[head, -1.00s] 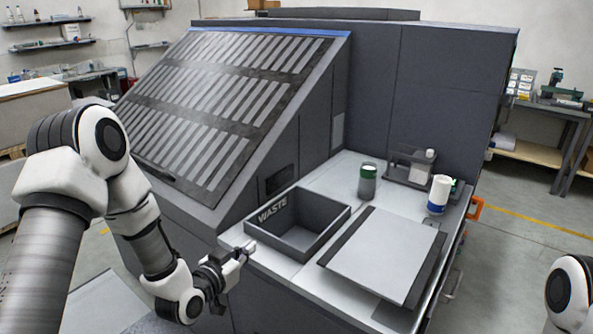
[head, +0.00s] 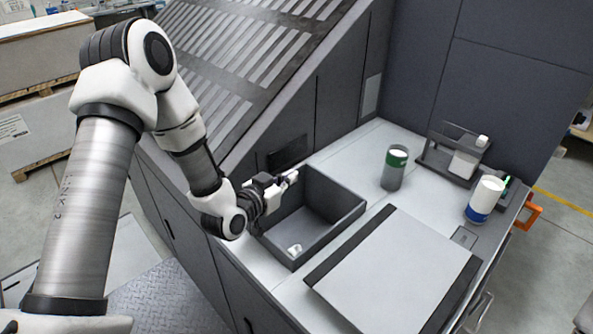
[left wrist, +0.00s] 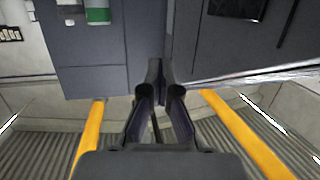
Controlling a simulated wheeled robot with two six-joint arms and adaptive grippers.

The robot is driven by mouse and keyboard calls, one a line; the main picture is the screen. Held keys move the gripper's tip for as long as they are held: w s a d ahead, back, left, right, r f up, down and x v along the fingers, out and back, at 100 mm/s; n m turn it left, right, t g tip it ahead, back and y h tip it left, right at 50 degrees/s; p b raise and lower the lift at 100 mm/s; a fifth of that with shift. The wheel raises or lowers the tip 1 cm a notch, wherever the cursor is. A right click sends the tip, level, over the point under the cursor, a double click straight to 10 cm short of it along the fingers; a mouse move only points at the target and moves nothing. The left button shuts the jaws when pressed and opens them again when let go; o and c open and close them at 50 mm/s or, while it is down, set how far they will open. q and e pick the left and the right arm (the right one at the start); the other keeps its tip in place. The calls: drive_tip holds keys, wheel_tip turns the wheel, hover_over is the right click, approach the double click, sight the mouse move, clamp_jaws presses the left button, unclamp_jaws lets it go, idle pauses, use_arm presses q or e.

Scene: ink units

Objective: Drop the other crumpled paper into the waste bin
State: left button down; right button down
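The waste bin (head: 333,238) is a dark grey open box on the worktop. One white crumpled paper (head: 294,250) lies on its floor in the near corner. My left gripper (head: 289,178) is above the bin's far left part, apart from that paper. A pale bit shows at its tips in the head view; I cannot tell whether it is finger or paper. In the left wrist view the fingers (left wrist: 159,72) come together at the tips, and no paper shows between them. No second crumpled paper can be made out. My right gripper is out of view.
A grey panel with dark edges (head: 400,270) lies right of the bin. The sloped slatted machine (head: 235,75) rises at the back left.

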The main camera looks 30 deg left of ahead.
use_arm(q)
wheel_tip(320, 180, down, 4)
drive_tip(key=b, duration=0.2)
drive_tip(key=shift+f+b, duration=0.25)
drive_tip(key=shift+b, duration=0.05)
drive_tip(key=c, duration=1.4)
unclamp_jaws()
drive_tip(key=shift+w+f, duration=0.1)
drive_tip(key=v, duration=0.7)
drive_tip(key=shift+s, duration=0.2)
